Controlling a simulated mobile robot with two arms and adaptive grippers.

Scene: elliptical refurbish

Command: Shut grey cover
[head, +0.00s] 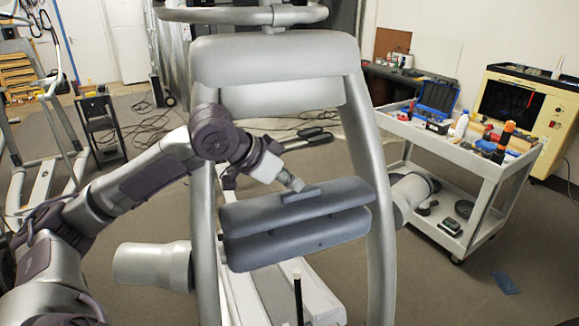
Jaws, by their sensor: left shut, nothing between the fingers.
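The grey cover (335,197) is the long upper panel between the two uprights of the elliptical frame (381,240). It sits above a matching lower grey part (297,248), with a dark gap between them. A small raised tab stands on top of the cover. My left arm comes in from the left, and my left gripper (296,184) is shut and empty. Its tip is at the tab's left end; I cannot tell whether it touches. My right gripper is not in view.
Pale round cylinders stick out at both sides of the frame. A white cart (455,150) with tools and bottles stands at the right, before a yellow cabinet (520,105). A thin black post (297,290) rises below the cover. Another exercise machine stands at the left.

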